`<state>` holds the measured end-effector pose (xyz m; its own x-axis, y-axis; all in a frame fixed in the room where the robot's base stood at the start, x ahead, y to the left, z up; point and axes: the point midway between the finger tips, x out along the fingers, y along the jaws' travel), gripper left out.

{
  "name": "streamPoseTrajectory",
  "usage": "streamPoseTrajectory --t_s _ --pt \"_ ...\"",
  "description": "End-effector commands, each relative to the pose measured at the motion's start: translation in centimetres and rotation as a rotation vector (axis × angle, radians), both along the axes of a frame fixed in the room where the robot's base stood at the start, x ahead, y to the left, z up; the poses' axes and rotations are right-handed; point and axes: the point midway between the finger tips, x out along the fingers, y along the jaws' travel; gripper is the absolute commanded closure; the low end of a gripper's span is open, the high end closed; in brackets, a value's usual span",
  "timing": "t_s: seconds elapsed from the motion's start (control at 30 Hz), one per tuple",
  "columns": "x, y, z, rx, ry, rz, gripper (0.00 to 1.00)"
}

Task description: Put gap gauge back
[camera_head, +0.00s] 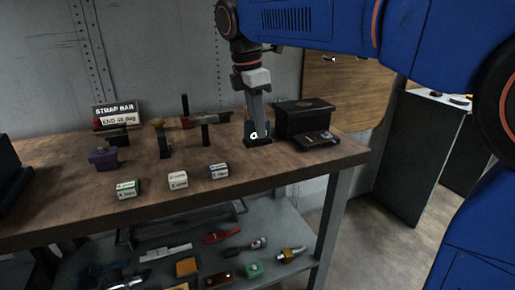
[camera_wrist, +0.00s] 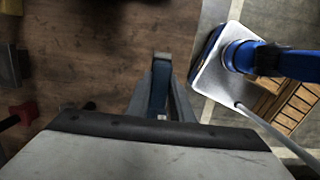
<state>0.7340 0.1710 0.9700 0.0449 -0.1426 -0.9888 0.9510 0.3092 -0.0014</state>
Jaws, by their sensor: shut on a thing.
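My gripper (camera_head: 257,128) points straight down over the right half of the workbench (camera_head: 150,205), left of a black box. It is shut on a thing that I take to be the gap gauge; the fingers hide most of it. In the wrist view, my gripper (camera_wrist: 162,95) shows a narrow blue-grey piece (camera_wrist: 160,85) between its fingers.
The black box (camera_head: 305,117) has a small dark device (camera_head: 317,139) before it. A bar rack (camera_head: 185,123) on posts and a STRAP BAR sign (camera_head: 117,114) stand left. A purple block (camera_head: 103,158) and three labelled blocks (camera_head: 178,180) sit nearer. The lower shelf (camera_head: 220,250) holds several tools.

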Motion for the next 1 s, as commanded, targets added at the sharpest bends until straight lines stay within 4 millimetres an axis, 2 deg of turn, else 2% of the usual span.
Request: streamPoseTrajectory --t_s 0.1,0.27,0.57,0.97,1.0 --pt "0.0 0.0 -1.3 0.0 0.0 0.0 1.0" --pt "0.0 0.0 -2.1 0.0 -0.001 0.0 1.0" --pt "0.0 -0.1 -5.6 0.0 0.0 0.0 1.0" --pt "0.0 0.0 -6.1 0.0 -0.001 -0.001 1.0" --pt "0.0 0.0 -6.1 0.0 -0.001 -0.001 0.7"
